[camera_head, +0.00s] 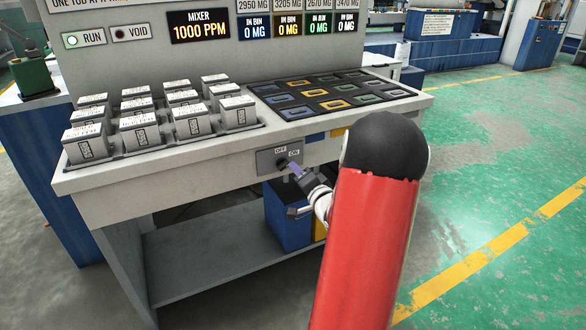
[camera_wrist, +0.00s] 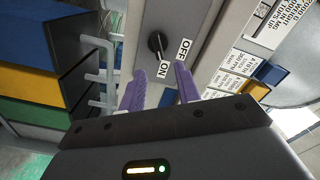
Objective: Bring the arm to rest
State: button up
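My gripper (camera_head: 298,170) is at the front of the bench, just before the switch plate. In the wrist view its two purple fingers (camera_wrist: 159,70) stand apart with nothing held between them. The switch plate (camera_head: 265,162) carries OFF and ON labels. No contact between fingers and knob shows. My red arm covers part of the bench's right front in the head view.
White boxes (camera_head: 140,137) stand in rows on the bench's left. A dark tray (camera_head: 315,95) with coloured frames lies right of them. The panel lights RUN (camera_head: 84,39) and reads MIXER 1000 PPM. Green floor is clear at right.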

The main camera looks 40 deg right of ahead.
jog(key=shift+v, duration=1.25)
jog(key=a+r+n+g, duration=0.3)
jog(key=a+n, duration=0.1)
jog(key=a, duration=0.4)
jog(key=a+r+n+g, duration=0.3)
jog(key=a, duration=0.5)
jog(key=s+a+n+g+y, duration=0.4)
jog(key=s+a+n, duration=0.3)
jog(key=s+a, duration=1.1)
jog(key=shift+s+n+g, duration=0.4)
jog(key=shift+s+g, duration=0.5)
jog(key=shift+s, duration=0.2)
